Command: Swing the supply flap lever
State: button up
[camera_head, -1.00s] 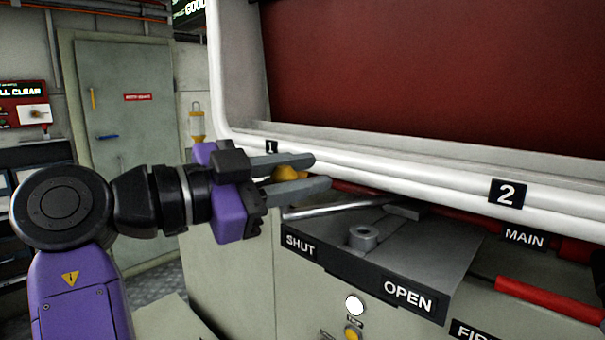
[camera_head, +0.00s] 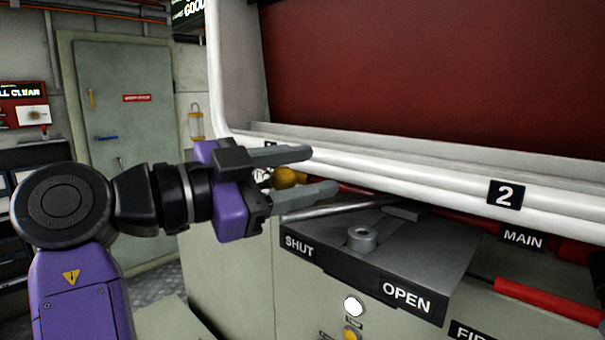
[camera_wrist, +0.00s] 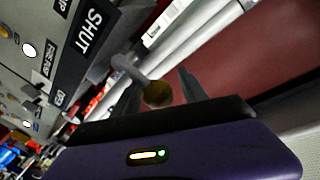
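The supply flap lever is a grey metal rod (camera_head: 335,209) with a yellow knob (camera_head: 287,177) at its end, lying toward the SHUT label (camera_head: 299,246) of a grey plate (camera_head: 405,255). The OPEN label (camera_head: 407,297) is at the plate's right end. My gripper (camera_head: 322,171) is open, its two grey fingers above and below the knob in the head view. In the wrist view the knob (camera_wrist: 158,94) shows between the spread fingers (camera_wrist: 160,92), with a gap beside it. Contact with the fingers cannot be told.
A white rail (camera_head: 420,175) with a number 2 plate runs just above the lever. A red handle (camera_head: 550,301) marked MAIN lies to the right. A white button (camera_head: 353,307) and a yellow one sit below the plate. A grey door (camera_head: 130,130) stands behind.

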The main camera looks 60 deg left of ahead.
aim_at(272, 180)
jog(key=shift+s+f, duration=0.1)
jog(key=shift+s, duration=0.3)
jog(key=shift+s+d+b, duration=0.2)
jog(key=shift+s+b, duration=0.45)
jog(key=shift+s, duration=2.9)
